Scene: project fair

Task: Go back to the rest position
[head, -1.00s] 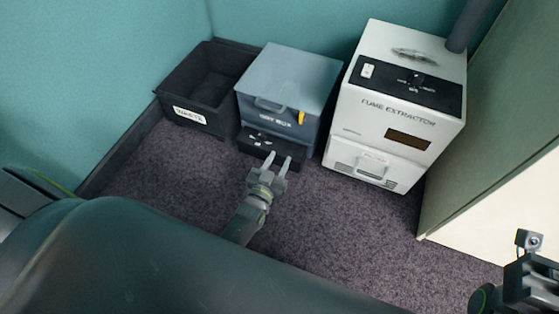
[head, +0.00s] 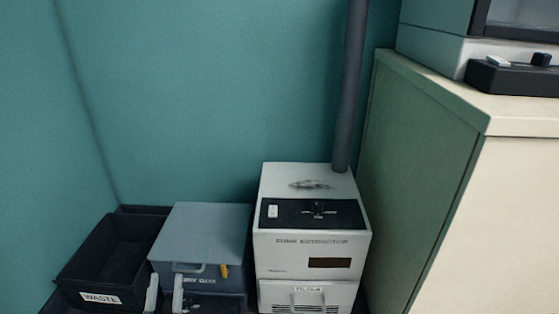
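My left gripper (head: 165,296) shows only by its two pale fingertips at the bottom edge of the head view. The fingertips are apart with nothing between them, in front of the blue-grey lidded box (head: 205,232). The rest of that gripper and its arm is below the picture. My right gripper is out of view.
A black open bin (head: 68,277) labelled WASTE stands left of the box. A white fume extractor (head: 313,244) with a dark pipe (head: 350,85) stands to its right. A green-sided cabinet (head: 415,165) with a pale top fills the right. The floor is almost wholly out of view.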

